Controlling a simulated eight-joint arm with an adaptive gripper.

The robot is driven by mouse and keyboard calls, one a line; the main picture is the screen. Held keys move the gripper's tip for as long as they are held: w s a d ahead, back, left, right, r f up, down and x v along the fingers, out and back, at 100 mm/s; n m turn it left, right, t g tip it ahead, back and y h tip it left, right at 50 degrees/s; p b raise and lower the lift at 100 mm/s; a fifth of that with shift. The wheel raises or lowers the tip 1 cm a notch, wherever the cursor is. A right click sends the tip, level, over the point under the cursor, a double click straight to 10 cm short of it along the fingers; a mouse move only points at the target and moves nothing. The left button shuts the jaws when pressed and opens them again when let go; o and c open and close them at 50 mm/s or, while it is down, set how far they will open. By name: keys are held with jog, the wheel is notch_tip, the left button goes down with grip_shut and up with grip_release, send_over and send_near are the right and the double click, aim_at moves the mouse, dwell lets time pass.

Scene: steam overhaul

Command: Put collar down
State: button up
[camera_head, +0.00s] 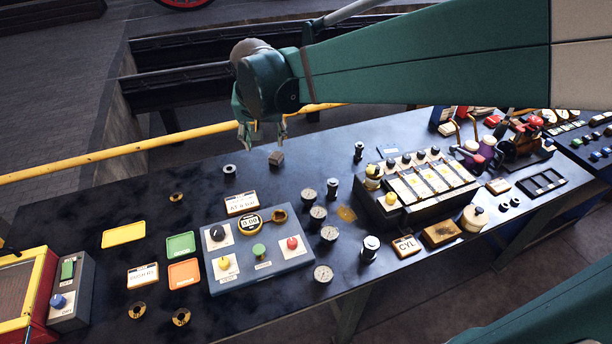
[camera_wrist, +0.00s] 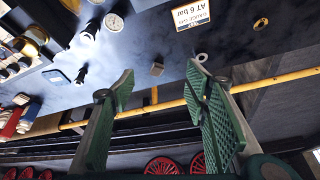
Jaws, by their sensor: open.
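My gripper (camera_head: 264,138) hangs open over the back part of the dark bench, with nothing held between its green fingers. The fingers also show open in the wrist view (camera_wrist: 150,85). A small pale metal ring (camera_head: 230,170), which looks like the collar, lies on the bench just left of the gripper. In the wrist view the ring (camera_wrist: 201,57) shows close to the right fingertip; I cannot tell whether they touch. A small grey-brown block (camera_head: 276,158) stands on the bench below the fingers, and it also shows between them in the wrist view (camera_wrist: 156,69).
A control panel (camera_head: 258,262) with knobs and several gauges (camera_head: 318,212) stand in front. Several brass rings (camera_head: 176,197) and coloured pads (camera_head: 180,245) lie left. A valve rack (camera_head: 417,185) stands right. A yellow rail (camera_head: 150,145) runs behind the bench.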

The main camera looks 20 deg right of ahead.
jog(key=s+d+f+n+t, duration=0.1)
jog(key=s+d+n, duration=0.1)
jog(key=s, duration=1)
jog(key=s+d+f+n+t+y, duration=0.1)
jog(key=s+d, duration=0.3)
jog(key=s, duration=0.9)
jog(key=shift+s+d+n, duration=0.15)
jog(key=shift+d+n, duration=0.05)
jog(key=shift+n, duration=0.4)
jog(key=shift+f, duration=0.1)
